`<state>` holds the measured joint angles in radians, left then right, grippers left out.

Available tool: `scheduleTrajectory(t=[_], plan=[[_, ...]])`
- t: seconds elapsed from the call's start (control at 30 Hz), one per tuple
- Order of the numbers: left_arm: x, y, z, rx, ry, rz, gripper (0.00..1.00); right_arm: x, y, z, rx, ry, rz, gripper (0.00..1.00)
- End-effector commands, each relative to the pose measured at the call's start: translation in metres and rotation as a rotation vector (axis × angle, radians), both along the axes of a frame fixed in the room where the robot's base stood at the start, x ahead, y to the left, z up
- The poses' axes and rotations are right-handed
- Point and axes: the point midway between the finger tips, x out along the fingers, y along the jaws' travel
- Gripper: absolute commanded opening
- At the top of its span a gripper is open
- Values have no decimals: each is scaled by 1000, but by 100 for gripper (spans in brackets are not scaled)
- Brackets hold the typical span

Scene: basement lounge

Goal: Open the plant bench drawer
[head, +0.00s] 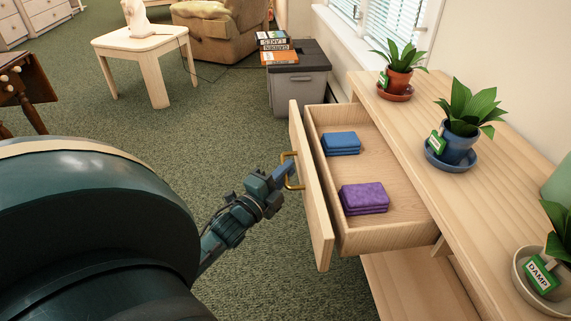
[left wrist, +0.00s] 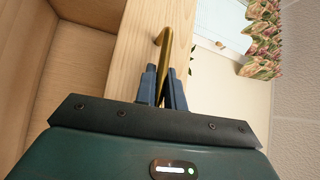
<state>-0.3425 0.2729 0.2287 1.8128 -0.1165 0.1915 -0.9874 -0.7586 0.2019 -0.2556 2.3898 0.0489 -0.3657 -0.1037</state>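The plant bench (head: 415,130) stands at the right in the head view. Its drawer (head: 400,192) is pulled well out to the left, and its inside is in plain sight. A blue folded stack (head: 341,143) and a purple folded stack (head: 364,197) lie in it. The brass handle (head: 287,156) is on the drawer's front panel (head: 313,205). My left gripper (head: 286,172) is at this handle. In the left wrist view the fingers (left wrist: 162,90) are close together with the handle (left wrist: 165,55) between them. My right gripper is out of view.
Potted plants stand on the bench top: one in an orange pot (head: 398,82), one in a blue pot (head: 459,148), one with a "DAMP" tag (head: 541,276). A grey bin (head: 298,90) with books stands beyond the drawer. The green carpet (head: 215,135) left of the drawer is clear.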

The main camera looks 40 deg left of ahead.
Motion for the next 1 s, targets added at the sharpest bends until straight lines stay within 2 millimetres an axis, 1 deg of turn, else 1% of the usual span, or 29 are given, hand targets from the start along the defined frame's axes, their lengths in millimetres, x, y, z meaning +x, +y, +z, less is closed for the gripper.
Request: scheduleTrajectory(t=[0.03, 0.27, 0.47, 0.57, 0.67, 0.77, 1.0], plan=[[1, 2, 1, 2, -1, 3, 14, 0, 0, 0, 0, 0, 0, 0], [0, 1, 1, 1, -1, 1, 32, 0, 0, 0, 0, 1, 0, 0], [0, 0, 1, 1, -1, 1, 32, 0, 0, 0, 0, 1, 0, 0], [-3, 0, 0, 0, 1, 1, 32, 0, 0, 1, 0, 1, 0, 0], [-14, -1, -2, 0, 2, 2, 32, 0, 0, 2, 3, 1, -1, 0], [-33, -2, -4, -1, 4, 2, 32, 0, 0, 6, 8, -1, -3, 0], [-87, -5, -11, -1, 4, 3, 32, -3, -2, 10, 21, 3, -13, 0]])
